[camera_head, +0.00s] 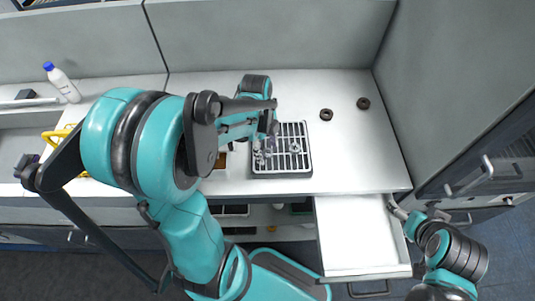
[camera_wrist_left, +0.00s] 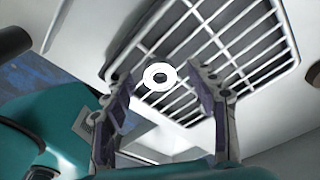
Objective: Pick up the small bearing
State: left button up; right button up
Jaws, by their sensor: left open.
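A small silver ring, the small bearing (camera_head: 295,148), lies on the white-barred rack (camera_head: 309,165) on the counter. It also shows in the left wrist view (camera_wrist_left: 160,76), framed between my open fingertips. My left gripper (camera_head: 264,153) is open and empty over the left part of the rack, left of the bearing in the head view. Its two fingers also show in the left wrist view (camera_wrist_left: 162,92); I cannot tell whether they touch the ring. My right gripper (camera_head: 394,208) is at the right side of the open drawer; its jaws are too small to read.
Two dark rings, one nearer (camera_head: 326,114) and one farther (camera_head: 363,103), lie on the counter right of the rack. The white drawer (camera_head: 355,240) stands open below the counter. A white bottle (camera_head: 62,83) stands at the far left.

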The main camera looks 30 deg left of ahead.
aim_at(267, 152)
pick_arm(q)
jog(key=c, duration=1.3)
jog(key=shift+r, duration=0.15)
notch_tip(267, 152, up, 5)
jog(key=shift+f+p, duration=0.2)
jog(key=shift+p, duration=0.95)
jog(key=s+d+r+p, duration=0.1)
jog(key=d+r, duration=0.1)
jog(key=d, duration=0.1)
jog(key=s+d+r+p, duration=0.1)
jog(key=s+d+r, duration=0.1)
jog(key=d, duration=0.2)
jog(key=s+d+r+p, duration=0.1)
jog(key=s+d+r, duration=0.1)
jog(key=d, duration=0.1)
jog(key=shift+s+d+r, duration=0.1)
jog(key=shift+d, duration=0.1)
